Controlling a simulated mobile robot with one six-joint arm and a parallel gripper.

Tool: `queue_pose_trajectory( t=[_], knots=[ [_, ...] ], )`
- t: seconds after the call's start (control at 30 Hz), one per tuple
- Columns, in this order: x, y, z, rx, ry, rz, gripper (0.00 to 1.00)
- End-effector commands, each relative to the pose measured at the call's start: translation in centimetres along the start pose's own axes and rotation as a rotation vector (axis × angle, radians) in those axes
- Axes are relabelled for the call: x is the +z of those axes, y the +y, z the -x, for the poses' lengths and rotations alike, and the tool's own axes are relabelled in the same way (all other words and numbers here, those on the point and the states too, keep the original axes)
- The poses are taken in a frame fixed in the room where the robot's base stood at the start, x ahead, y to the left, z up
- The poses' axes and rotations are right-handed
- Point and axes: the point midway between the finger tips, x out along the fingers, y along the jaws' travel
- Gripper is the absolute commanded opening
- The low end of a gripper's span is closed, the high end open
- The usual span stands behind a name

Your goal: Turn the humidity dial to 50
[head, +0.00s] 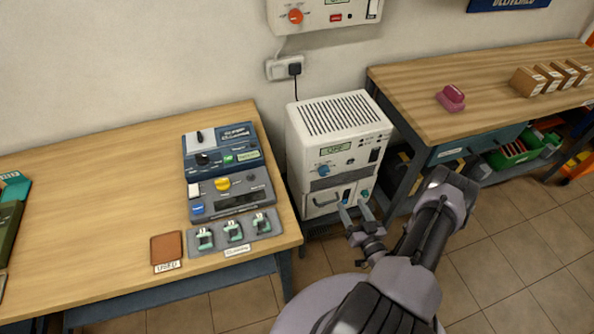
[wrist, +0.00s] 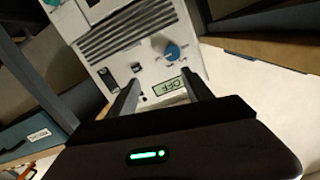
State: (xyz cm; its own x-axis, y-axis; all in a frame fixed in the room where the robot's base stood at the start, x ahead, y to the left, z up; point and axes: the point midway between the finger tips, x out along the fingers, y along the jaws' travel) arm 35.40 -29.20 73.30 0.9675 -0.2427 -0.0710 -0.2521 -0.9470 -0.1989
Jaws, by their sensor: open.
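A white vented unit (head: 338,130) stands on the floor between the two benches. Its front has a blue dial (head: 323,170) and a small green display (head: 335,148). In the wrist view the same blue dial (wrist: 173,52) sits near the display (wrist: 171,87), which appears to read OFF. The dial's pointer and scale marks are too small to read. My gripper (head: 355,209) is open and empty in front of the unit's lower part, apart from the dial. In the wrist view the fingers (wrist: 160,76) point at the unit's front, with the dial beyond the right fingertip.
A dark switch (head: 374,155) is on the unit's front right. A lower panel (head: 322,200) has a handle and teal knobs. A wall unit (head: 325,14) has an orange dial. The left bench (head: 90,200) and right bench (head: 420,85) flank the unit closely. Tiled floor is clear at lower right.

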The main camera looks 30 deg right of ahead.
Motion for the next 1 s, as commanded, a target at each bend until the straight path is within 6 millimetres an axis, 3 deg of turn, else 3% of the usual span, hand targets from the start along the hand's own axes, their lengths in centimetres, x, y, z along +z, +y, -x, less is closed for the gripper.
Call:
queue_pose_trajectory(
  t=[0.07, 0.17, 0.27, 0.5, 0.7, 0.83, 1.0],
  knots=[
    [1.2, -1.2, 1.9, -0.012, 0.043, -0.020, 0.59],
    [1.5, -2.0, 2.2, -0.025, 0.068, -0.022, 0.59],
    [1.5, -2.1, 0.4, -0.031, 0.070, -0.019, 0.59],
    [1.2, -2.4, -6.8, -0.031, 0.071, -0.019, 0.59],
    [0.8, -2.4, -11.9, -0.029, 0.070, -0.021, 0.59],
    [0.5, -2.4, -13.9, -0.026, 0.070, -0.021, 0.59],
    [0.3, -2.5, -14.8, -0.025, 0.068, -0.022, 0.59]
  ],
)
